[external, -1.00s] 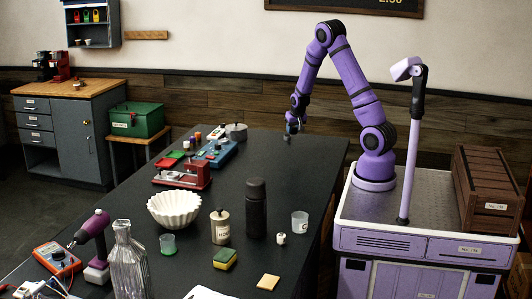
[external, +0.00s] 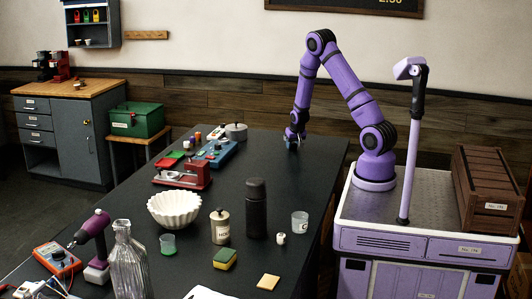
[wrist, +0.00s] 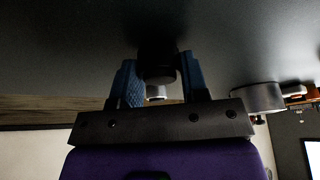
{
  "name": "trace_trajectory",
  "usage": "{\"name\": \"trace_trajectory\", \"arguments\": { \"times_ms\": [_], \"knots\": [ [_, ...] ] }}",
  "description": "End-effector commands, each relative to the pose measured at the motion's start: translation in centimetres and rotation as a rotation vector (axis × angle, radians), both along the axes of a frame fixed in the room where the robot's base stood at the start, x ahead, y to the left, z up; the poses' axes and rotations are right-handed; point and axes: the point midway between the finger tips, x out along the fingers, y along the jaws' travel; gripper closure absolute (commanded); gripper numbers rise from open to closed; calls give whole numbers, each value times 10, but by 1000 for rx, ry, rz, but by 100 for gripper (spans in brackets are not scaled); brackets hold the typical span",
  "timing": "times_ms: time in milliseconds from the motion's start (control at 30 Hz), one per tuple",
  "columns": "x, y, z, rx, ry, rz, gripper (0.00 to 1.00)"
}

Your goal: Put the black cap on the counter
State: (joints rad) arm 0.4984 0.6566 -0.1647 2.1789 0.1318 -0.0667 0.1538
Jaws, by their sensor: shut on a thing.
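My gripper (wrist: 160,82) has blue fingers, and they are closed on the sides of a short black round cap (wrist: 157,64). In the external view my gripper (external: 292,144) is low over the far right end of the black counter (external: 270,175); the cap cannot be made out there. The wrist view shows the cap close against the dark counter surface (wrist: 70,45). I cannot tell whether it touches. A small pale round piece (wrist: 156,92) shows between the fingers, just below the cap in the picture.
A grey round tin (external: 236,131) stands to the left of my gripper, and a blue device (external: 216,152) lies nearer. A dark bottle (external: 256,208), a white bowl (external: 174,210) and a clear glass bottle (external: 130,262) stand nearer the camera. The counter around my gripper is clear.

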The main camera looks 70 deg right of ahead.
Motion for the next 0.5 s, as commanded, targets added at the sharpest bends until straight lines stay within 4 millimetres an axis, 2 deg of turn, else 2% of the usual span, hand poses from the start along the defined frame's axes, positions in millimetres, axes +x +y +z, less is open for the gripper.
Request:
{"name": "trace_trajectory", "arguments": {
  "times_ms": [167,200,300,500],
  "knots": [
    [0,0,-3,1,1,0,85],
    [0,0,-3,1,1,0,54],
    [0,0,-2,0,0,0,33],
    [0,0,-2,0,0,0,33]
  ]
}}
